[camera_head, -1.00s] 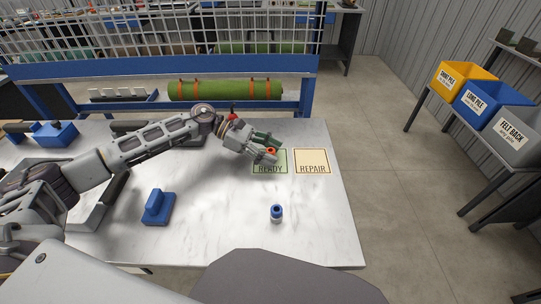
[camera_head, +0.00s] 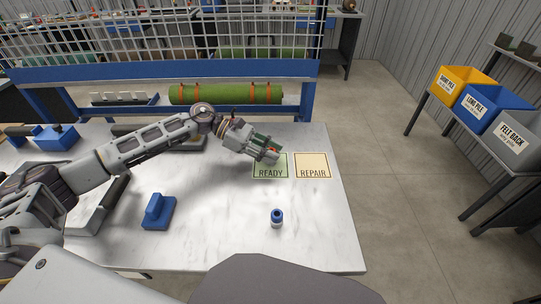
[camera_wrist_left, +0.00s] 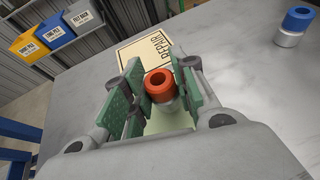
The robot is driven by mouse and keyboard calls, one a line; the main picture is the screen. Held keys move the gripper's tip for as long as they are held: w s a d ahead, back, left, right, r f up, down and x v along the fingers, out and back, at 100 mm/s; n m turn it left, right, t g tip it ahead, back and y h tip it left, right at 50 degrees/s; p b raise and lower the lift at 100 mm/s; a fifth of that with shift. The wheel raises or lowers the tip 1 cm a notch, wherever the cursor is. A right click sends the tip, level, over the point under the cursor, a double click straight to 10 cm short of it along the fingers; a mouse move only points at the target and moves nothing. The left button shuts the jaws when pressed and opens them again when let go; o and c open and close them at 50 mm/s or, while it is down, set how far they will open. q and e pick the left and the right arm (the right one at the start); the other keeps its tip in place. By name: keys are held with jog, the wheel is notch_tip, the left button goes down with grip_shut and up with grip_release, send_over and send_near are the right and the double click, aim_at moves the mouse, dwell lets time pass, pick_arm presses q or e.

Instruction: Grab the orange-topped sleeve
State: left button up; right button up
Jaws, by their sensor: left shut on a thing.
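The orange-topped sleeve (camera_wrist_left: 160,84) stands between the green-padded fingers of my left gripper in the left wrist view, its orange ring and open hole facing the camera and a pale body below. My left gripper (camera_head: 267,152) is shut on it at the READY card (camera_head: 270,172). In the head view the fingers hide nearly all of the sleeve. I cannot tell whether it is off the surface. My right gripper is not in view.
A blue-topped sleeve (camera_head: 277,218) stands apart on the marble table (camera_head: 220,240), also in the left wrist view (camera_wrist_left: 294,25). The REPAIR card (camera_head: 312,165) lies right of READY. A blue block tool (camera_head: 158,211) sits at front left. A green turf roll (camera_head: 225,94) lies behind.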

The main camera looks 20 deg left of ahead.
pick_arm(q)
notch_tip(320, 180, up, 7)
jog(key=shift+r, duration=0.65)
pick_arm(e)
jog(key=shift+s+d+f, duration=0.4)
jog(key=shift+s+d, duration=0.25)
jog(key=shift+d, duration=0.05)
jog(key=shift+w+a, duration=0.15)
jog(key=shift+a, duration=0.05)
